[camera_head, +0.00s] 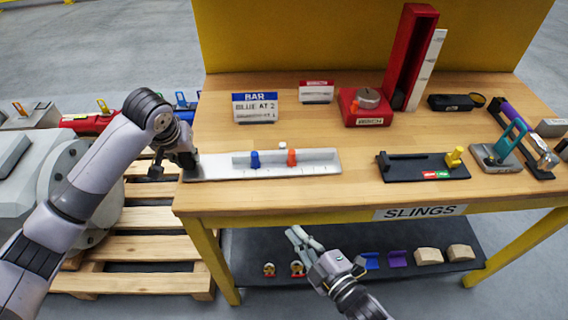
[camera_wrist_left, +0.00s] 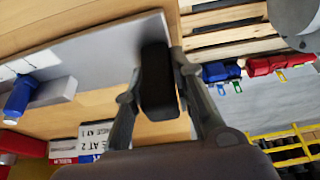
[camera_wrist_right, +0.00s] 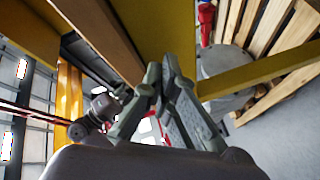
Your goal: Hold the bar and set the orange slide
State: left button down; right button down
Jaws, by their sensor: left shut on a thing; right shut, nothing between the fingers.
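The bar (camera_head: 218,174) is a pale grey scaled plate with a raised rail, lying along the table's front left edge. The blue slide (camera_head: 255,159) and the orange slide (camera_head: 292,157) sit on its rail, the orange one to the right. My left gripper (camera_head: 172,166) is at the bar's left end. In the left wrist view it is shut on a black end block (camera_wrist_left: 158,80) at the bar's end; the blue slide (camera_wrist_left: 19,97) shows there too. My right gripper (camera_head: 298,238) is shut and empty, low in front of the table, with its fingers together in the right wrist view (camera_wrist_right: 162,82).
A sign (camera_head: 255,108) reading "BAR, BLUE AT 2" stands behind the bar; its lower line is illegible. A red box with a knob (camera_head: 365,106), a black fixture (camera_head: 425,167) and a teal-handled clamp (camera_head: 497,154) stand to the right. The lower shelf (camera_head: 330,246) holds several small parts.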

aim_at(292, 158)
jog(key=w+r+n, duration=0.1)
jog(key=r+n, duration=0.1)
jog(key=r, duration=0.1)
jog(key=w+r+n+y, duration=0.1)
jog(key=r+n, duration=0.1)
jog(key=r, duration=0.1)
jog(key=w+a+r+n+y, duration=0.1)
jog(key=r+n, duration=0.2)
jog(key=r, duration=0.1)
jog(key=shift+w+a, duration=0.1)
jog(key=shift+w, duration=0.15)
jog(key=shift+w+a+r, duration=0.15)
jog(key=shift+w+a, duration=0.05)
jog(key=shift+w, duration=0.4)
jog(key=x, duration=0.8)
jog(key=shift+w+r, duration=0.1)
jog(key=shift+w+d, duration=0.8)
jog(key=shift+d, duration=0.25)
jog(key=shift+w+d, duration=0.1)
jog(key=shift+d, duration=0.5)
